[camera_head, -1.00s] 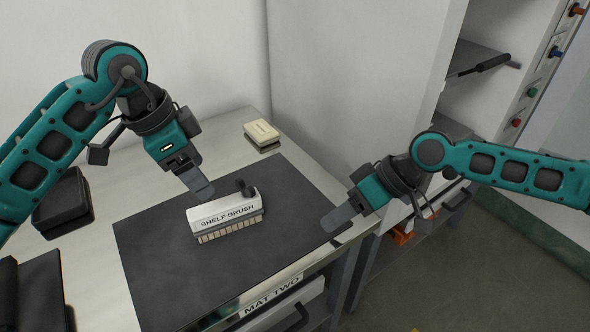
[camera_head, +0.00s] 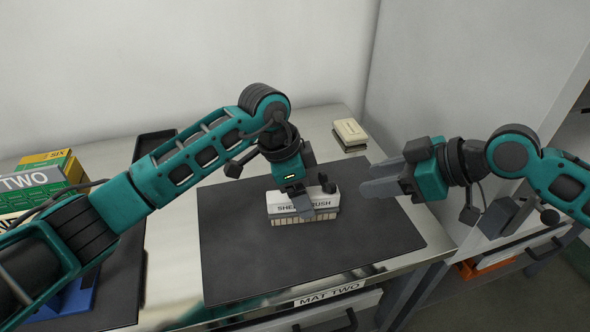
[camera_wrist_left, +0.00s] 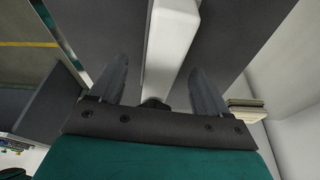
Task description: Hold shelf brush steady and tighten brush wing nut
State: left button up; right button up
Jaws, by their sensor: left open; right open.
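The shelf brush (camera_head: 275,208), white with pale bristles and a partly covered label, lies on the dark mat (camera_head: 245,255). A dark knob, apparently the wing nut (camera_head: 329,187), stands at its right end. My left gripper (camera_head: 304,206) is over the brush and hides part of its label. In the left wrist view the open fingers lie either side of the white brush body (camera_wrist_left: 168,50), with gaps showing; I cannot tell how deep they reach. My right gripper (camera_head: 368,180) is open and empty, its fingers pointing left, just right of and apart from the knob.
A pale block on a dark base (camera_head: 350,132) sits at the bench's back right. Green and yellow boxes (camera_head: 55,165) and a blue item (camera_head: 70,300) are at the left. The mat's front is clear. A cabinet wall (camera_head: 480,80) rises at the right.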

pick_arm(q)
jog(key=shift+x, duration=1.65)
jog(key=shift+c, duration=0.4)
jog(key=c, duration=1.2)
jog(key=shift+o, duration=0.2)
jog(key=o, duration=1.1)
jog(key=shift+c, duration=0.2)
jog(key=c, duration=1.1)
